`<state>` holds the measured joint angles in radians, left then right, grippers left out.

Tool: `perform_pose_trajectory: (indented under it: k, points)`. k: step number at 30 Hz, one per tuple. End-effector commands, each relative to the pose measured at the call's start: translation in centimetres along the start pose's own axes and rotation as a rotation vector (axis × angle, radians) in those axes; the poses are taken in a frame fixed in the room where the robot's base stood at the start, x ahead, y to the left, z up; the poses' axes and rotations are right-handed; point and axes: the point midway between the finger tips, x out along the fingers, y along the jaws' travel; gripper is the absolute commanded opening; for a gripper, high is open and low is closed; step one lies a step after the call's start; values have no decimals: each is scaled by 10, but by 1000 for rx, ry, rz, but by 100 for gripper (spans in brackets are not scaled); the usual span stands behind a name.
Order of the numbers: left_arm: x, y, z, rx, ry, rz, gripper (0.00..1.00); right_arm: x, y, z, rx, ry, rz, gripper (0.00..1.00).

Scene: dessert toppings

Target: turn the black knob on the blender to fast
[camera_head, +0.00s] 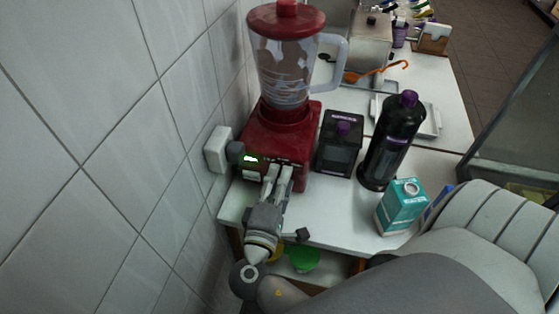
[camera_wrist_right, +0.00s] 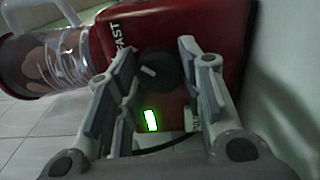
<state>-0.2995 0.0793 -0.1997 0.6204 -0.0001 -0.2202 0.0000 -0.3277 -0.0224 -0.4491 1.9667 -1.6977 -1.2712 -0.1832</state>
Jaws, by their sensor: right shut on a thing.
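The red blender (camera_head: 285,142) with its clear jar (camera_head: 287,65) stands on the white counter near the tiled wall. My right gripper (camera_head: 284,168) is at the blender's front panel. In the right wrist view, the round black knob (camera_wrist_right: 160,70) lies between the fingers of this gripper (camera_wrist_right: 163,75), which is shut on it. A short white mark on the knob slants toward its upper left. The white word FAST (camera_wrist_right: 118,38) is beside the knob; I cannot tell whether the mark lines up with it. A lit green display (camera_wrist_right: 151,119) is on the panel. My left gripper is not in view.
A black container (camera_head: 338,145), a tall black bottle (camera_head: 390,140) with a purple cap and a teal carton (camera_head: 402,205) stand right of the blender. A white wall box (camera_head: 218,148) is close on the left. The counter front (camera_head: 340,225) has some free room.

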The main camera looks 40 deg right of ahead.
Motion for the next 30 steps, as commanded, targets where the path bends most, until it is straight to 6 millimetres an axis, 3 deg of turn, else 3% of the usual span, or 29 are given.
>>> perform_pose_trajectory:
  k: [7,8,12,23,30]
  points:
    - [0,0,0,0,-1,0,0,0,-1,0,2,0,-3,12]
    - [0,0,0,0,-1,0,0,0,-1,0,2,0,-3,40]
    - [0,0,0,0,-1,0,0,0,-1,0,1,0,-3,58]
    - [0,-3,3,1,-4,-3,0,-3,0,0,0,1,-2,58]
    - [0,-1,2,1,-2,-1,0,-38,-2,0,-2,2,-6,58]
